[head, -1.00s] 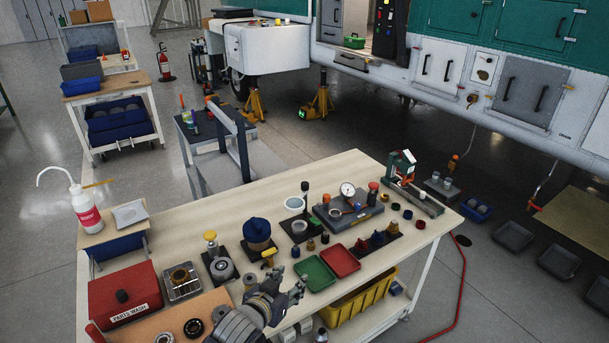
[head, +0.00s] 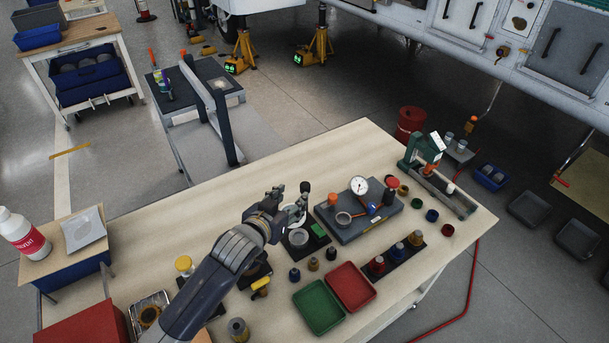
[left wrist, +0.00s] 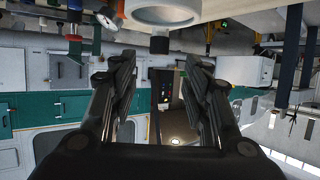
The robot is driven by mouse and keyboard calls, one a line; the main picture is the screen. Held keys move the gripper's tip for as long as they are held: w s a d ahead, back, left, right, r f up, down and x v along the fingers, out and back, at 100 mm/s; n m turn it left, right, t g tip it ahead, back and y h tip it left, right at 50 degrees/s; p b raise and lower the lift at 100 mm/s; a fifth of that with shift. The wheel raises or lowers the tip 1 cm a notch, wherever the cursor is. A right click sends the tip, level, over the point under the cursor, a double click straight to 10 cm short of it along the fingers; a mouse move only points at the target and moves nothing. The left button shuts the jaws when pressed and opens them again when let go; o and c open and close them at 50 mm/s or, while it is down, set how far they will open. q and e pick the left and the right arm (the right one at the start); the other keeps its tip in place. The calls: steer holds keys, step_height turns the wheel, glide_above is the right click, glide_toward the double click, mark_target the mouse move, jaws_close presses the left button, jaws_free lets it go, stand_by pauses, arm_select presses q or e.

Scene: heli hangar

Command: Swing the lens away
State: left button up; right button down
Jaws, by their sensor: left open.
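A small stand with a dark base (head: 318,231) carries a black-knobbed post (head: 305,187) and a round, pale-rimmed cup (head: 299,237). My right gripper is not in view.
A gauge fixture (head: 359,215) stands right of the stand, with a green press (head: 425,150) beyond it. Green (head: 318,307) and red (head: 351,287) trays and several small dark caps lie in front. The back left of the bench (head: 190,225) is clear.

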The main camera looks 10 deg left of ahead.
mark_target(304, 186)
arm_select(q)
steer(key=shift+w+d+f, duration=0.1)
steer(key=shift+w+d, duration=0.05)
steer(key=shift+w, duration=0.35)
steer(key=x, duration=0.9)
steer(key=shift+w+f+p, duration=0.1)
steer(key=shift+w+p, duration=0.05)
steer(key=shift+p, duration=0.25)
jaws_close()
